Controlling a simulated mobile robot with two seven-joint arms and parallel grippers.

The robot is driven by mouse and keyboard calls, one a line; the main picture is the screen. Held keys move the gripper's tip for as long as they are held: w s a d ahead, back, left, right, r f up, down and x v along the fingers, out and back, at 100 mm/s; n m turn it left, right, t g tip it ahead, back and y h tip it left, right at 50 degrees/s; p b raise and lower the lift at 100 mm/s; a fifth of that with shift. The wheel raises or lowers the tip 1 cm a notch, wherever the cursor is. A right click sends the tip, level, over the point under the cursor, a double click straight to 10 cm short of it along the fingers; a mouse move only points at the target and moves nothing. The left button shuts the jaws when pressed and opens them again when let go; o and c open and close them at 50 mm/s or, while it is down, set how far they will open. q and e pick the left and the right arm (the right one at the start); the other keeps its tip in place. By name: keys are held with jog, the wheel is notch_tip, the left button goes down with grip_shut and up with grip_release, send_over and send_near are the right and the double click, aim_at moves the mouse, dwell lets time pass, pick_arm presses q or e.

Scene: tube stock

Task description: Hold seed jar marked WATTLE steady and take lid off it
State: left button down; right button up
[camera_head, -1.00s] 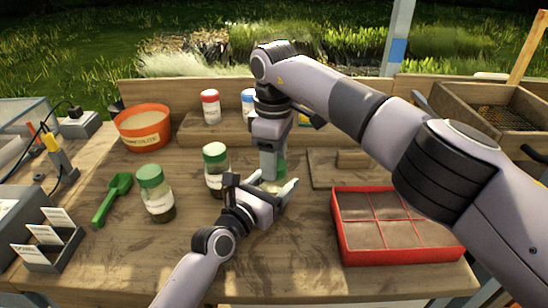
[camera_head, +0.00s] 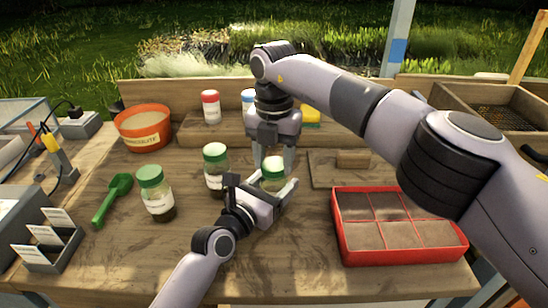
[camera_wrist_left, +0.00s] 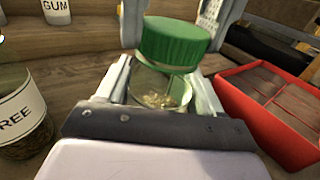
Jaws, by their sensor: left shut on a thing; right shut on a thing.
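A clear glass seed jar with a green lid (camera_head: 272,165) stands near the middle of the bench. In the left wrist view the glass jar (camera_wrist_left: 160,92) holds pale seeds, and its label is not visible. My left gripper (camera_head: 277,193) is shut around the jar body from the front. My right gripper (camera_head: 272,160) comes down from above, its fingers shut on either side of the ribbed green lid (camera_wrist_left: 174,42).
Two other green-lidded jars (camera_head: 215,168) (camera_head: 155,192) stand to the left, beside a green scoop (camera_head: 113,198). A red divided tray (camera_head: 400,250) lies right. An orange tub (camera_head: 143,128) and red-lidded jar (camera_head: 210,106) stand behind.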

pick_arm(q)
jog(key=shift+f, duration=0.1)
pick_arm(e)
jog(key=n, duration=1.2)
jog(key=shift+a+n, duration=0.1)
jog(key=shift+n, duration=0.2)
jog(key=n, duration=0.4)
jog(key=shift+s+n, duration=0.1)
jog(key=shift+n, duration=0.2)
jog(key=n, duration=0.4)
jog(key=shift+n, duration=0.4)
jog(key=n, duration=0.4)
jog(key=shift+n, duration=0.3)
jog(key=n, duration=0.4)
jog(key=shift+n, duration=0.3)
jog(key=n, duration=0.4)
jog(key=shift+r, duration=0.1)
